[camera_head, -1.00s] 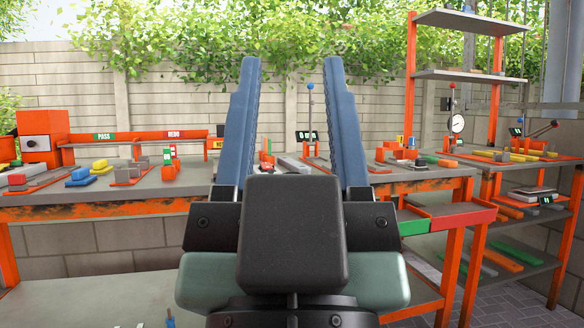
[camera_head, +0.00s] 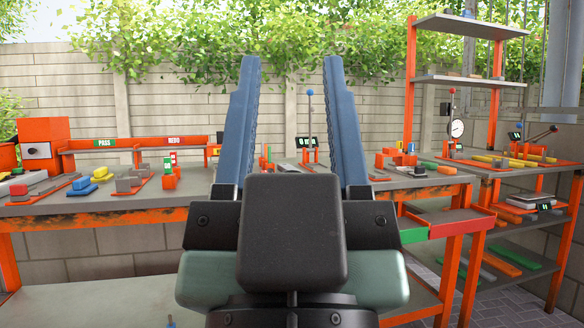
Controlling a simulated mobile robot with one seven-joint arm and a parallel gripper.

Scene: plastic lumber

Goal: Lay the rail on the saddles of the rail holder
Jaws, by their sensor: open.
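My gripper (camera_head: 292,75) fills the middle of the head view. Its two blue fingers point up and stand wide apart, with nothing between them. The bench (camera_head: 75,213) lies beyond it. I cannot tell for certain which piece is the rail or which is the rail holder. A pale grey bar (camera_head: 286,168) shows partly between the fingers on the bench, and my gripper's body hides much of that area. Several orange fixtures stand on the bench, one with a grey block (camera_head: 123,185) on the left. Saddles are too small to make out.
A post with a blue ball (camera_head: 310,93) rises behind the fingers. Yellow and blue blocks (camera_head: 101,173) lie on the left. A second bench with a dial gauge (camera_head: 457,128) and tall shelves (camera_head: 470,79) stand right.

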